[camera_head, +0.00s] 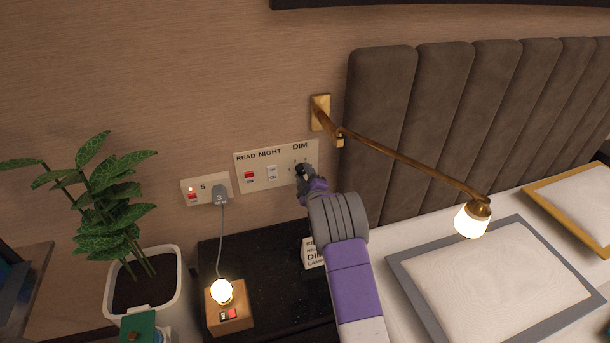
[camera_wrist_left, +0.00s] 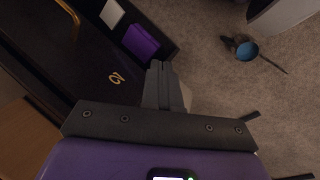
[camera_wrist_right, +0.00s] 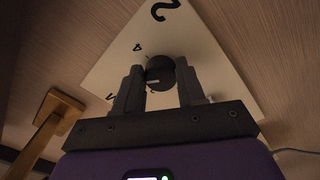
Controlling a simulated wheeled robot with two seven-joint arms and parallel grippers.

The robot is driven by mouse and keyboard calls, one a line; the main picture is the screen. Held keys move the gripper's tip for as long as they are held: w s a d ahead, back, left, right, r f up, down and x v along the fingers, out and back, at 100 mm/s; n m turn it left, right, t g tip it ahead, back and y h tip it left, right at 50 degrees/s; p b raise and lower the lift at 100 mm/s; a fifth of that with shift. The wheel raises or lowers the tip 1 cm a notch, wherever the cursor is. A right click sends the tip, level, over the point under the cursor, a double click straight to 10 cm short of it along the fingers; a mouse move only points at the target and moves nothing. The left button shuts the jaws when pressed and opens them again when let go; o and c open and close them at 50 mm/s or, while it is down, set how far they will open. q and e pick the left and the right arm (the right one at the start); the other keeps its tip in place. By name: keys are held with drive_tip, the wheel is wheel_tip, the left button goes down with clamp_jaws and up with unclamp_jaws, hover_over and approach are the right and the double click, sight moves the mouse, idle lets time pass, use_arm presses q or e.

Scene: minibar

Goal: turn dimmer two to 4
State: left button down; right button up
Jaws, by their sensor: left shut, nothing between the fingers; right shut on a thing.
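The dimmer is a dark round knob (camera_wrist_right: 160,72) on a pale wall plate (camera_wrist_right: 118,65) with dark printed marks around it. My right gripper (camera_wrist_right: 158,80) is shut on the knob, one finger on each side. In the head view my right gripper (camera_head: 304,174) is at the right end of the plate (camera_head: 262,179), under the word DIM, and hides most of the knob. Which number the knob points to cannot be read. My left gripper (camera_wrist_left: 160,82) is shut and empty, low above the carpet beside a dark unit marked 2.
A socket plate (camera_head: 192,190) with a plug and cord is left of the switches. Below stand a small lit lamp (camera_head: 222,292), a label card (camera_head: 309,253) and a potted plant (camera_head: 150,285). A brass wall lamp (camera_head: 400,160) reaches over the bed at right.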

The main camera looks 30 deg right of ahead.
drive_tip(key=m, duration=0.5)
drive_tip(key=shift+m, duration=0.4)
drive_tip(key=m, duration=0.5)
drive_tip(key=shift+a+f, duration=0.1)
drive_tip(key=shift+a, duration=0.1)
drive_tip(key=shift+m, duration=0.3)
drive_tip(key=o, duration=1)
drive_tip(key=shift+s, duration=0.1)
drive_tip(key=p+v, duration=0.1)
drive_tip(key=v, duration=0.6)
drive_tip(key=shift+s+p, duration=0.15)
drive_tip(key=shift+p, duration=0.15)
